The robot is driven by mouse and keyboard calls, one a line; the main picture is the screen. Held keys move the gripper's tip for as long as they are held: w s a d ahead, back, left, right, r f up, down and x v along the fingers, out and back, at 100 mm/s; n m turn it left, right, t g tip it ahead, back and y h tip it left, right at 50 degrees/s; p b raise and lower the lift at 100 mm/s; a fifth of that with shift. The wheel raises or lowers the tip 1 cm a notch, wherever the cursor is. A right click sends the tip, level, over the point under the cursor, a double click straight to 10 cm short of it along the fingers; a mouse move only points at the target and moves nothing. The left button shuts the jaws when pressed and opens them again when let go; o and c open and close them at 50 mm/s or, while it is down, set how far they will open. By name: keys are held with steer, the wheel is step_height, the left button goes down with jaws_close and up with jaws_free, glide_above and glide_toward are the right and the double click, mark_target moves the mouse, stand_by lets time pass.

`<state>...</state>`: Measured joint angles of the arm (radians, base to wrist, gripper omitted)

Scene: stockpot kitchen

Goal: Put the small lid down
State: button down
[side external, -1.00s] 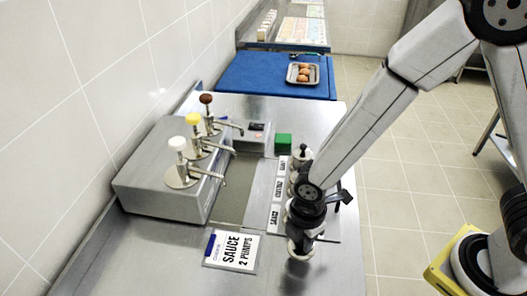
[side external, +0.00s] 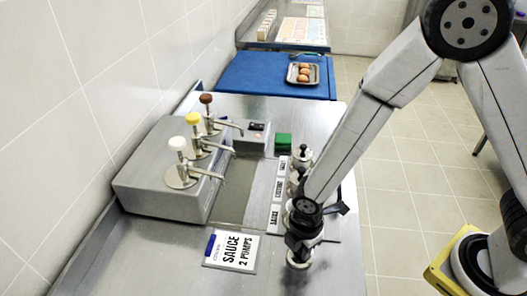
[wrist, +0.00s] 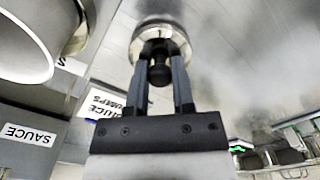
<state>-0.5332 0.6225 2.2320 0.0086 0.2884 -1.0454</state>
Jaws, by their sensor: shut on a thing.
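The small lid (wrist: 137,42) is a round metal disc with a dark knob (wrist: 160,73). My gripper (wrist: 161,50) is shut on the knob, one finger on each side, in the wrist view. In the side external view the lid (side external: 299,265) is under my gripper (side external: 302,246), low over the steel counter right of the sauce sign. It looks level and at or very near the surface; I cannot tell whether it touches. An uncovered round pot (wrist: 28,50) shows at the upper left of the wrist view.
The sauce sign (side external: 232,251) lies left of the lid. A pump dispenser (side external: 165,185) stands behind it, towards the wall. Other lidded pots (side external: 302,153) stand in a row behind my arm.

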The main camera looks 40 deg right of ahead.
steer(key=shift+f, duration=0.1)
steer(key=shift+c, duration=2.4)
jaws_free()
step_height(320, 180, up, 12)
